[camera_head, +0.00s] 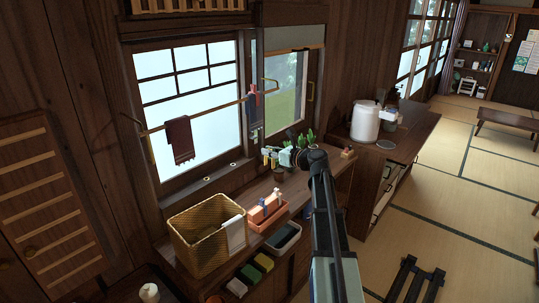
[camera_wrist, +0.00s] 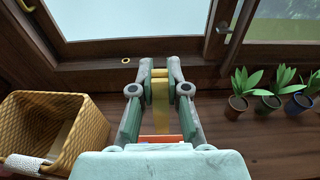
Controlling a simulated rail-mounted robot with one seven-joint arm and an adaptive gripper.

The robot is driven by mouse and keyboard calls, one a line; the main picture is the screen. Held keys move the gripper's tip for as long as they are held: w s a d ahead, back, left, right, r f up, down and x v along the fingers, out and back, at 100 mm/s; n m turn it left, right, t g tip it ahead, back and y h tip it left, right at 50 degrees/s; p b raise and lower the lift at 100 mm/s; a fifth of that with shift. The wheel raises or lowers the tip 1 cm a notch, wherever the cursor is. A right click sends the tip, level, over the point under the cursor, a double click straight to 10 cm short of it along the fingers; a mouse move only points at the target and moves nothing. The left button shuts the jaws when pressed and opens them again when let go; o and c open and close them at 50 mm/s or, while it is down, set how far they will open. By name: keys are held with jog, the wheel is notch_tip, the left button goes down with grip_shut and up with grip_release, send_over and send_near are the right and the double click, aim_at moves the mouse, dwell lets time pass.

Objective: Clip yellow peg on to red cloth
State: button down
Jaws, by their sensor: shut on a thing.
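My gripper (camera_wrist: 160,68) is shut on the yellow peg (camera_wrist: 160,98), which stands lengthwise between the two fingers in the wrist view. In the head view my gripper (camera_head: 284,158) is over the counter below the window, with the peg too small to make out clearly. A dark red cloth (camera_head: 180,140) hangs from the rod (camera_head: 215,112) across the window, up and to the left of my gripper and well apart from it. A smaller red and blue cloth (camera_head: 253,104) hangs further right on the rod.
A woven basket (camera_head: 205,240) with a pale cloth over its rim stands on the wooden counter (camera_head: 262,190). An orange tray (camera_head: 266,213) is beside it. Potted plants (camera_wrist: 268,102) stand right of my gripper. A white canister (camera_head: 366,121) is on the right cabinet.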

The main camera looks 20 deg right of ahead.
jog(key=shift+r+p, duration=1.35)
jog(key=shift+r, duration=0.4)
